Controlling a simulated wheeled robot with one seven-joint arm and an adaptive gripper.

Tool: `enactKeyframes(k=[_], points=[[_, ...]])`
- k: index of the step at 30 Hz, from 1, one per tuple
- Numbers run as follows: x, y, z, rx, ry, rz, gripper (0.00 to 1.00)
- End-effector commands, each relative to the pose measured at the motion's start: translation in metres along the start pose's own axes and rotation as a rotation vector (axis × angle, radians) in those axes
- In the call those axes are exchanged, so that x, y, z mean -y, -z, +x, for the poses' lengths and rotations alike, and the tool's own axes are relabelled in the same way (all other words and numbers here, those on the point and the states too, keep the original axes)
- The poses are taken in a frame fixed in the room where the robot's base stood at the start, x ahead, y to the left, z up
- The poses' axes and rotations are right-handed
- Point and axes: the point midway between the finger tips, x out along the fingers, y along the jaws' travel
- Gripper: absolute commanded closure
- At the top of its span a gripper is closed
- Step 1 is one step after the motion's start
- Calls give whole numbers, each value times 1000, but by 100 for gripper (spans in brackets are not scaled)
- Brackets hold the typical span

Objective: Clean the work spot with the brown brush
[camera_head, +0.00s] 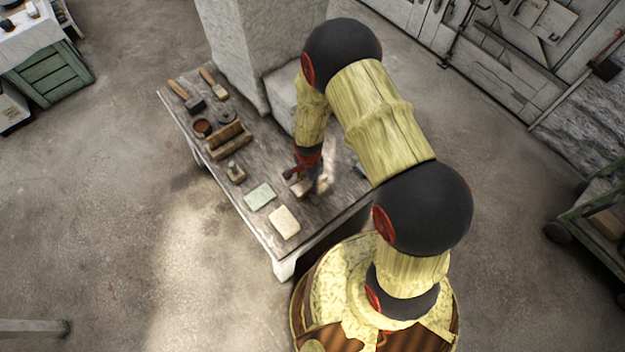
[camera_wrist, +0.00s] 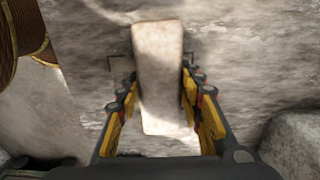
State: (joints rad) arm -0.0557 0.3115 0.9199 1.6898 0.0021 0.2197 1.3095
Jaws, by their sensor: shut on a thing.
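The work table (camera_head: 250,225) stands left of my arm. My gripper (camera_head: 307,174) is low over its right part. In the wrist view my gripper (camera_wrist: 160,85) has its yellow-padded fingers on both sides of a pale, worn oblong block (camera_wrist: 158,60), shut on it. In the head view this block (camera_head: 300,188) looks brown and is partly hidden by the gripper; it appears to be the brush, seen from its back. Its bristles are hidden. Dark corner marks (camera_wrist: 121,66) show beside it on the grey, whitish-streaked surface. I cannot tell whether the block touches that surface.
A green pad (camera_head: 260,196) and a cream pad (camera_head: 284,222) lie near the front edge. A wooden caddy (camera_head: 228,140), a round bowl (camera_head: 202,127) and wooden-handled tools (camera_head: 180,90) are farther left. A pale pillar (camera_head: 238,50) and stone block (camera_head: 282,95) stand behind.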

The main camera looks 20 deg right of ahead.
Motion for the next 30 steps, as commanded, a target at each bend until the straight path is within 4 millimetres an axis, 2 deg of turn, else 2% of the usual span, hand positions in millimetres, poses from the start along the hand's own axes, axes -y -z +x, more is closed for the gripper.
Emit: enactKeyframes(k=[11, 23, 30], points=[[0, -5, 0, 0, 0, 1, 84], [0, 15, -14, 0, 0, 2, 84], [0, 17, -14, 0, 0, 0, 84]])
